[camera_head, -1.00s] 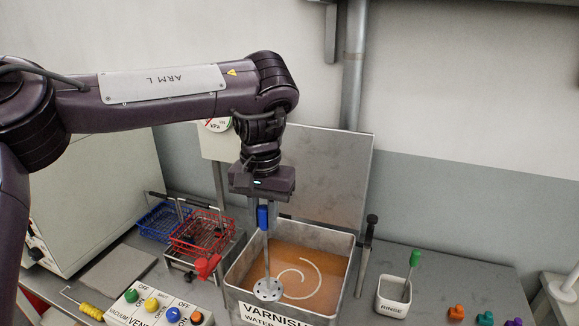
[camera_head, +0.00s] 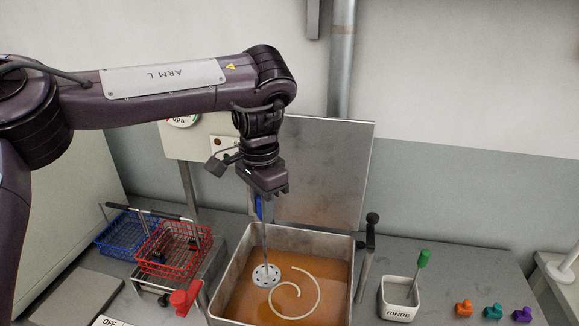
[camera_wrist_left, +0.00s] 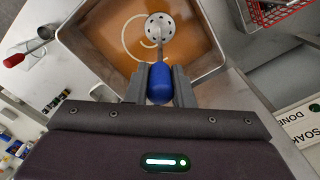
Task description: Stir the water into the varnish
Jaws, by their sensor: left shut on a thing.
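My left gripper (camera_head: 264,198) is shut on the blue handle of a stirring paddle, above the varnish tank. The handle (camera_wrist_left: 159,84) shows between the fingers in the left wrist view. The paddle's perforated round disc (camera_head: 266,275) is at the varnish surface; I cannot tell how deep it sits. The orange-brown varnish (camera_head: 325,268) fills the open metal tank (camera_head: 352,283). A pale spiral streak (camera_head: 317,290) lies on the varnish, curling to the right of the disc. My right gripper is not in view.
A red wire basket (camera_head: 172,262) and a blue one (camera_head: 122,238) stand left of the tank. A white RINSE cup (camera_head: 398,304) with a green-handled tool (camera_head: 423,259) stands to the right, near small coloured connectors (camera_head: 493,311). The raised lid (camera_head: 322,170) stands behind the tank.

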